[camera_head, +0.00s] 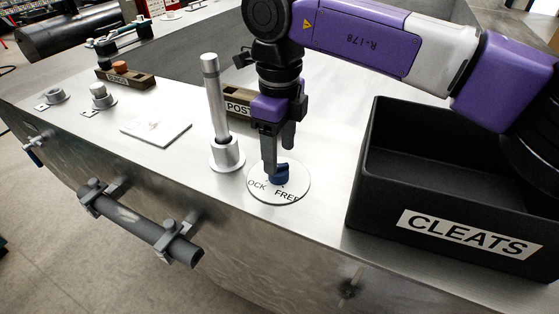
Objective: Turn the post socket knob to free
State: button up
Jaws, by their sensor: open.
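The post socket knob (279,174) is small and blue. My gripper (279,160) points straight down over the knob. Its fingers are apart, one on the left and one on the right behind, with the knob low between or just beside them. I cannot tell whether the fingers touch it. The knob's pointer direction is partly hidden by the fingers. A silver post (214,100) stands upright in its socket (227,155), left of the dial.
A black bin marked "CLEATS" (455,234) stands close on the right. A "POST" block (238,103) lies behind the gripper. A white plate (156,129), metal fittings (101,96) and another brown block (125,79) are on the left. The metal deck's front edge is near the dial.

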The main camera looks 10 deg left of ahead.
aim_at(279, 166)
jog(key=shift+a+f+p, duration=0.1)
jog(key=shift+f+p, duration=0.2)
jog(key=shift+f, duration=1.95)
jog(key=shift+c, duration=0.2)
grip_shut()
